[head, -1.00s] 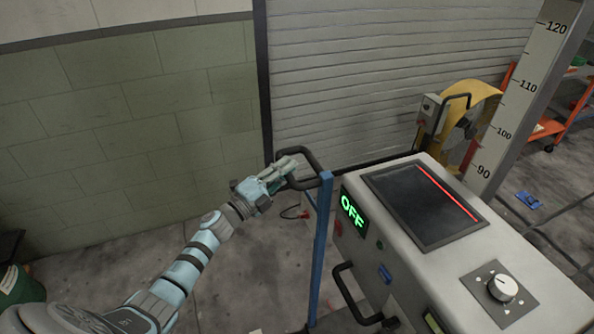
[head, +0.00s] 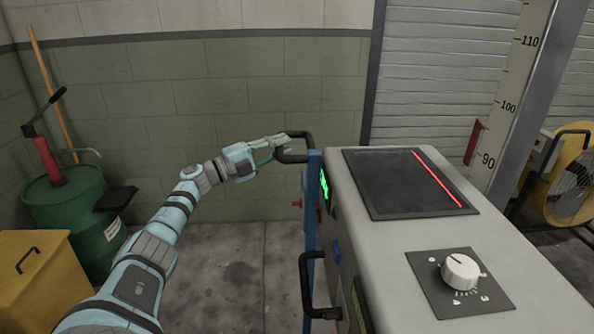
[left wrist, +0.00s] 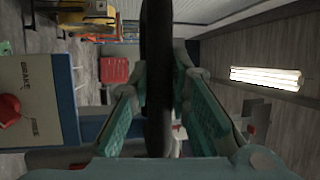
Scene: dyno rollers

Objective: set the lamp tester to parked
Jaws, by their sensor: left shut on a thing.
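The lamp tester is a pale grey cabinet (head: 375,237) at the right of the head view. It has a dark screen with a red line, a white dial (head: 460,271), a green display seen edge-on and a tall scale mast (head: 510,105). A blue post (head: 313,200) with a black handle (head: 306,138) stands at its left side. My left gripper (head: 279,147) is shut on this handle. The left wrist view shows the black bar (left wrist: 157,60) between the fingers. Beside it is a panel marked BRAKE and FREE with a red knob (left wrist: 9,110). My right gripper is out of view.
A green drum (head: 75,215) and a yellow bin (head: 40,275) stand at the left. A yellow fan (head: 570,188) stands at the far right. A block wall and a shutter (head: 440,85) are behind. Bare floor shows between the drum and the tester.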

